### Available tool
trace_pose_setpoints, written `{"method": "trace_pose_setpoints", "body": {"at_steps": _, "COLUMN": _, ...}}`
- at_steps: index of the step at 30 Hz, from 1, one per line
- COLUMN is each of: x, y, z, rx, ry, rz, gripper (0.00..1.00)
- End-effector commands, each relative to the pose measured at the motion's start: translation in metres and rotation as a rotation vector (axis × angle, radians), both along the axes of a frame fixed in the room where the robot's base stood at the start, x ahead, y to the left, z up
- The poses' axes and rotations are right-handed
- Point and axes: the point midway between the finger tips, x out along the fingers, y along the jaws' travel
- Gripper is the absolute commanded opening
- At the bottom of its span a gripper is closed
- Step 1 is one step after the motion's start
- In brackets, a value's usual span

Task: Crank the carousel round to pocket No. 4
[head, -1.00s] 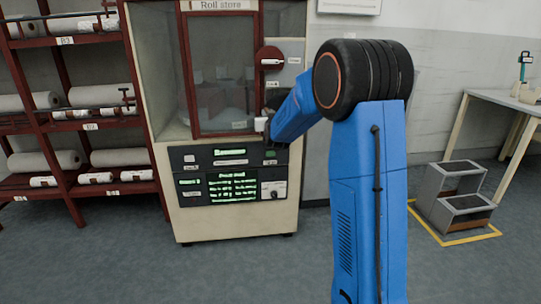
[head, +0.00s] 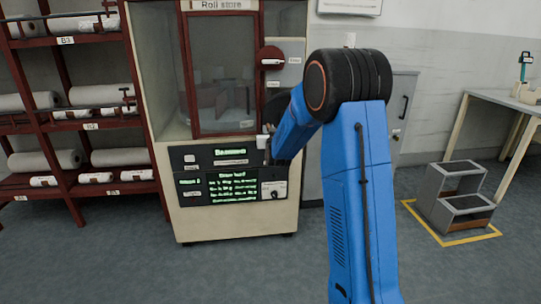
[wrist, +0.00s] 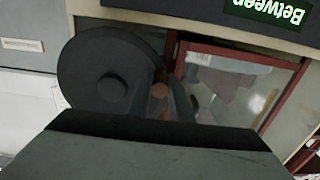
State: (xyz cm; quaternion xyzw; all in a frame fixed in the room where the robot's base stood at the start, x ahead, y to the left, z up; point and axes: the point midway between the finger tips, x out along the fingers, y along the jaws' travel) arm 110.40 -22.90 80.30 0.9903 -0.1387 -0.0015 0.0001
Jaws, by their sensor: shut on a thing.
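The roll store cabinet (head: 240,222) stands ahead, with a red-framed glass door (head: 222,70) and pale shapes of the carousel behind it. Its crank disc (wrist: 85,68) is dark and round with a raised hub; in the head view my arm mostly hides it, right of the door. My gripper (wrist: 162,95) is shut on the crank handle (wrist: 160,88), of which a small brownish part shows between the fingers. In the head view my gripper (head: 267,142) is low beside the door's lower right corner. The upper display (head: 230,152) is lit; the wrist view reads "Between" (wrist: 275,10).
A red round plate with a white lever (head: 270,60) sits above the crank. Red shelves (head: 90,125) with white rolls stand at left. A grey step (head: 455,195) in a yellow floor outline and a table (head: 500,97) stand at right. The front floor is clear.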

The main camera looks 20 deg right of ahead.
Motion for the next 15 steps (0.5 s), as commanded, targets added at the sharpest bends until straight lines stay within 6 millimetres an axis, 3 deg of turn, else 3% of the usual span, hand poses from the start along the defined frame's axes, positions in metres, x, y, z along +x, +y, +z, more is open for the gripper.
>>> {"method": "trace_pose_setpoints", "body": {"at_steps": 15, "x": -0.006, "y": -0.023, "z": -0.026, "rx": -0.001, "ry": -0.004, "rz": -0.005, "gripper": 0.05}}
